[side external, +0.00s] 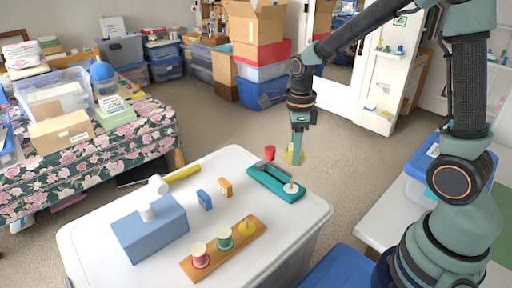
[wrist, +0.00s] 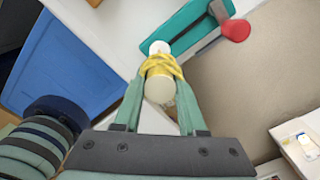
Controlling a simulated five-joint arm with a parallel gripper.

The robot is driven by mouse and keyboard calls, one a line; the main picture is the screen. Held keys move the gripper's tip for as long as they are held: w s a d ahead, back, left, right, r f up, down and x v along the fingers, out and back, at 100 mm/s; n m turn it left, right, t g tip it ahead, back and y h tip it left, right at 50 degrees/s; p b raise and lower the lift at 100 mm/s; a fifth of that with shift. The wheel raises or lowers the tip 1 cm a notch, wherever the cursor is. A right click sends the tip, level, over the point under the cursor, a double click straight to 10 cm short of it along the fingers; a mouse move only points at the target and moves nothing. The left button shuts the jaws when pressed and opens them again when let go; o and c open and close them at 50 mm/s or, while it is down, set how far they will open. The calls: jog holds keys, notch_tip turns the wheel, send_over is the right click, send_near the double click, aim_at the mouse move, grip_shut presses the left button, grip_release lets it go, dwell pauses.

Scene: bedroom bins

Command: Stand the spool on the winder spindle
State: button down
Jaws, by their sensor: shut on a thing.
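The yellow spool (side external: 288,156) with pale ends is gripped between my gripper's teal fingertips (side external: 297,158). It is held up in the air, apart from the winder. The teal winder (side external: 268,180) sits at the right edge of the white lid, with a red knob (side external: 270,152) and a white round spindle base (side external: 290,188) at its near end. In the wrist view the spool (wrist: 162,67) is between both fingers, and the white spindle part (wrist: 158,46) shows just past it, on the teal winder (wrist: 195,27). The spool hides the rest of the spindle; exact alignment cannot be told.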

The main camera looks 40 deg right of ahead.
jog(key=shift+f, duration=2.8)
jog(key=shift+f, duration=1.9)
jog(key=shift+c, duration=2)
grip_release()
notch_tip(320, 180, up, 12)
jog(key=s+a+r+n+t, duration=0.1)
jog(key=s+r+n, duration=0.3)
jog(key=n, duration=0.9)
jog(key=s+a+r+n+t, duration=0.2)
jog(key=s+r+n+t, duration=0.2)
jog(key=n, duration=1)
notch_tip(320, 180, up, 2)
jog(key=shift+s+a+r+t, duration=0.15)
jog(key=shift+a+t, duration=0.15)
